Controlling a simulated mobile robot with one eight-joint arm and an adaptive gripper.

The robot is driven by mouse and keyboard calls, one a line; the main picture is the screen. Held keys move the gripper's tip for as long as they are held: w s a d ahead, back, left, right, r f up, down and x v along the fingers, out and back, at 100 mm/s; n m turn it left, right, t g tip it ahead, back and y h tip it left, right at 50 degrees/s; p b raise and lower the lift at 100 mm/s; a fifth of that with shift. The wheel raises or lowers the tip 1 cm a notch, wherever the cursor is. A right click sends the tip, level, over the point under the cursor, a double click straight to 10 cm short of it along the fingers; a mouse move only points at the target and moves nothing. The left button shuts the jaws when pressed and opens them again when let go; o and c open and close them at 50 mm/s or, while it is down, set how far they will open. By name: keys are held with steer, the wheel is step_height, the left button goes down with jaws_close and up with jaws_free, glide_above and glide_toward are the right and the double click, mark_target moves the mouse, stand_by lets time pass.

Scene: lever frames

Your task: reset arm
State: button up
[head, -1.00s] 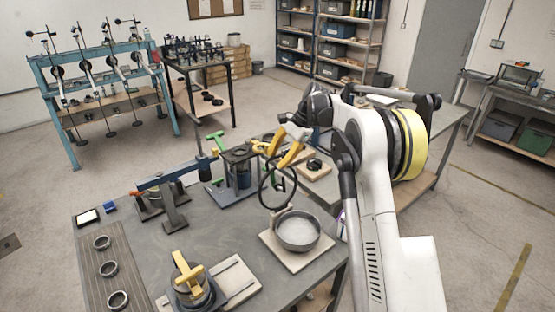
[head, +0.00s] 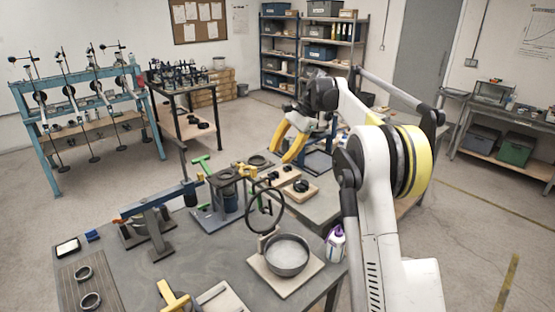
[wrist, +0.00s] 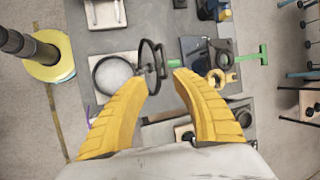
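My gripper (head: 281,157) has two yellow fingers and hangs raised over the far part of the workbench, below my white arm. In the wrist view my gripper (wrist: 160,75) has its fingers spread, with nothing held between them. A black upright ring (head: 265,208) stands beside a round metal pan (head: 287,255) on a pale board. In the wrist view the ring (wrist: 151,60) appears just beyond the fingertips, and the pan (wrist: 116,74) lies left of it. A blue-grey lever (head: 158,199) sits on a dark stand at the left of the bench.
A press-like stand with a green handle (head: 201,165) is left of the ring. A white bottle with a purple cap (head: 335,245) stands by the bench's right edge. A blue lever rack (head: 38,90) and shelves (head: 330,55) are at the back.

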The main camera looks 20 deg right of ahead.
stand_by(0.3)
steer(key=s+a+n+t+h+b, duration=0.1)
steer(key=s+a+n+b, duration=0.15)
steer(key=s, duration=0.35)
steer(key=s+a+f+n+t+h+b, duration=0.1)
steer(key=s+a+n+b, duration=0.2)
steer(key=s, duration=0.4)
steer(key=s+a+n+h+b, duration=0.1)
steer(key=s+a+b, duration=0.25)
steer(key=s, duration=0.25)
steer(key=s+a+f+n+t+h+b, duration=0.2)
steer(key=s+f+n+b, duration=0.3)
steer(key=s+f, duration=1.2)
steer(key=s+a+n+t, duration=0.1)
steer(key=s, duration=0.2)
steer(key=shift+s+f+n+t+b, duration=0.2)
steer(key=shift+n+t+b, duration=0.1)
steer(key=shift+n+b, duration=0.1)
